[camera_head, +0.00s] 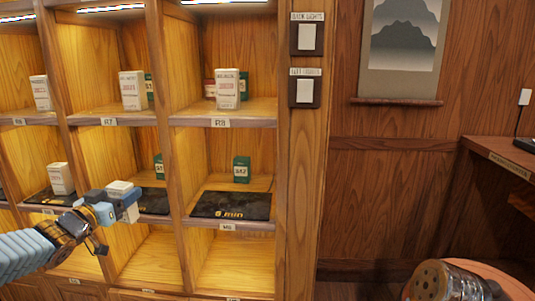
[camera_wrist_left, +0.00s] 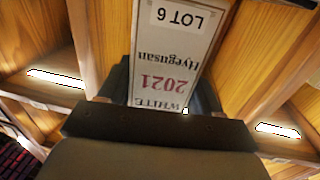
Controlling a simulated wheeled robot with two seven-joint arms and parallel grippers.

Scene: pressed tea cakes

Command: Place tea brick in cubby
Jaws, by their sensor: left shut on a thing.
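My left gripper (camera_head: 124,204) reaches in from the left in front of the wooden shelf, near the middle column of the lower row. It is shut on a tea brick (camera_head: 120,187), whose pale end shows above the fingers. In the left wrist view the tea brick (camera_wrist_left: 180,50) has a white label reading LOT 6, Hyegusan, 2021, WHITE, upside down, between the fingers (camera_wrist_left: 160,95). The lower right cubby (camera_head: 208,182) holds a black mat (camera_head: 203,205) and a green box (camera_head: 241,170) at the back. The lower middle cubby is partly hidden by my gripper. My right gripper is out of view.
White boxes stand in the upper cubbies, one at right (camera_head: 227,88). A white box (camera_head: 61,178) stands in the lower left cubby. Wooden dividers (camera_head: 170,185) separate the cubbies. A perforated metal canister (camera_head: 440,283) is at bottom right, beside a wooden counter (camera_head: 500,155).

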